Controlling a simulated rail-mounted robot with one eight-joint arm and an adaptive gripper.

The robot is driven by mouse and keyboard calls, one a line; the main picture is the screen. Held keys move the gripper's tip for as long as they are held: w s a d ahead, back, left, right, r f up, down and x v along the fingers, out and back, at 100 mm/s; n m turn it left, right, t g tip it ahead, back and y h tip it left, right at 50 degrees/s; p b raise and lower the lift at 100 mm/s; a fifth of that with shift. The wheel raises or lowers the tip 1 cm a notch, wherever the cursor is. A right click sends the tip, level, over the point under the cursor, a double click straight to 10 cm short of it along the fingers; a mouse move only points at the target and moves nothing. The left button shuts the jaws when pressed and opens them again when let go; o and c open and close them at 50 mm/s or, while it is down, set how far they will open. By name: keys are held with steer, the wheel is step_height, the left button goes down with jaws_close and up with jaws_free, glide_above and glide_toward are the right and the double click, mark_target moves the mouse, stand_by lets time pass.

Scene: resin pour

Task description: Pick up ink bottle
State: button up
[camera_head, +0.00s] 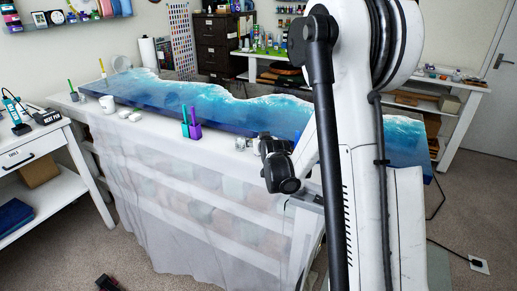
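I cannot tell for sure which item is the ink bottle. A purple container (195,131) and a teal one (185,129) with a thin upright stick stand close together at the front edge of the covered table. My gripper (259,143) is at that same front edge, to the right of them and clear of them. It is dark and mostly seen from behind, with my arm reaching in from the right. Its fingers are too small and dark to show whether they are open or hold anything. A small clear cup (240,144) sits just left of it.
A long blue wave-patterned resin slab (215,108) fills most of the table. A white mug (107,104) stands at its left end. Plastic sheeting (200,225) hangs down the front. Several small bottles (262,46) stand on the back bench. A white side table (45,140) is at left.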

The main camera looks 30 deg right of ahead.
jaws_close()
steer(key=shift+r, duration=0.1)
stand_by(0.4)
steer(key=shift+r, duration=0.5)
steer(key=r, duration=0.2)
steer(key=a+r, duration=0.1)
steer(key=shift+s+a+r, duration=0.1)
steer(key=shift+s+r, duration=0.1)
steer(key=shift+r, duration=0.15)
steer(key=s+a+r, duration=0.3)
steer(key=a+r, duration=0.3)
steer(key=a, duration=0.4)
steer(key=shift+s+p, duration=0.3)
steer(key=shift+p, duration=0.15)
